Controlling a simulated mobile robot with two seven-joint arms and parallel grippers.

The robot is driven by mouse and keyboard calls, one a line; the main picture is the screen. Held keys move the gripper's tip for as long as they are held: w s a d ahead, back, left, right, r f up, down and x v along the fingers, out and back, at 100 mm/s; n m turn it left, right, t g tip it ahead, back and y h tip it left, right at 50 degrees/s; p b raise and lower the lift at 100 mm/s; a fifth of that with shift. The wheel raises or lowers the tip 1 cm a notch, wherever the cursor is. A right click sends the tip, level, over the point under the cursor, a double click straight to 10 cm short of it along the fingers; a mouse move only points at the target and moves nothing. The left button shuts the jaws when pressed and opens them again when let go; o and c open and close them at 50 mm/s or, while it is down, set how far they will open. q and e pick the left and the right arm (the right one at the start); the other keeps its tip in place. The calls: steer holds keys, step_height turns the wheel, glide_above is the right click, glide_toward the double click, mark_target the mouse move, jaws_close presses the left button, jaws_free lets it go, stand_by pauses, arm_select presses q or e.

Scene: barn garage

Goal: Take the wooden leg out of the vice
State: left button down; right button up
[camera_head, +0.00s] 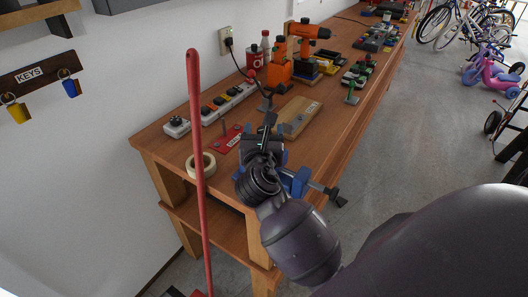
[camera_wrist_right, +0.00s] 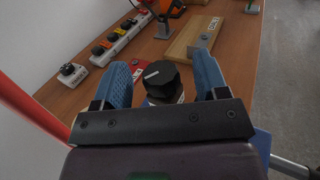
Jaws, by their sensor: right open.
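My right gripper (camera_head: 266,128) is over the near end of the workbench, above the blue vice (camera_head: 300,182), which my wrist partly covers. In the right wrist view, my right gripper (camera_wrist_right: 163,78) is open, with its two blue fingers apart. A black faceted piece (camera_wrist_right: 160,76) with a white mark stands between the fingers, with gaps on both sides. I cannot tell whether it belongs to the wooden leg. No plainly wooden leg shows; the vice jaws are mostly hidden. My left gripper is not in view.
A red pole (camera_head: 194,130) stands upright left of my right arm, in front of the workbench (camera_head: 330,125). A tape roll (camera_head: 200,165), power strip (camera_head: 228,103), wooden board (camera_head: 298,117) and orange drill (camera_head: 308,32) are on the bench. The grey floor to the right is partly clear.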

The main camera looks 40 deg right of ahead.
steer(key=shift+x, duration=1.3)
steer(key=shift+c, duration=0.3)
jaws_close()
